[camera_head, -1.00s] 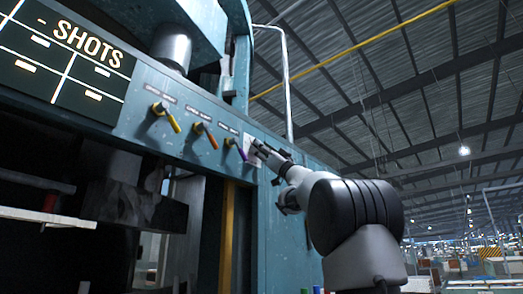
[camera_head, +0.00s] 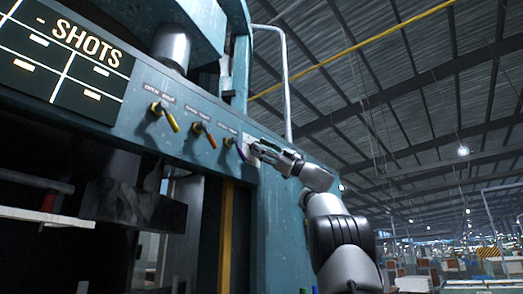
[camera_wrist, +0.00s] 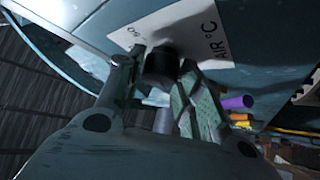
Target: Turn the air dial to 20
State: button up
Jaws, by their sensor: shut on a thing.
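The air dial (camera_wrist: 161,66) is a dark round knob in the wrist view, on a white plate (camera_wrist: 216,38) marked "AIR °C". One scale number shows at the plate's left, and it looks like 50. The dial's pointer and setting cannot be read. My gripper (camera_wrist: 162,60) has one finger on each side of the knob and is shut on it. In the head view my gripper (camera_head: 260,150) reaches the blue machine's front panel just right of the purple-handled lever (camera_head: 240,149). The dial itself is hidden there.
An orange lever (camera_head: 206,135) and a yellow lever (camera_head: 168,118) stick out of the panel left of the purple one. The purple handle (camera_wrist: 234,102) is close to my right finger in the wrist view. A "SHOTS" board (camera_head: 72,50) is at upper left.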

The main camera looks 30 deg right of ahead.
jog(key=shift+n+g, duration=0.7)
jog(key=shift+n, duration=0.1)
jog(key=o, duration=1)
jog(key=v, duration=1.2)
jog(key=shift+w+f, duration=0.1)
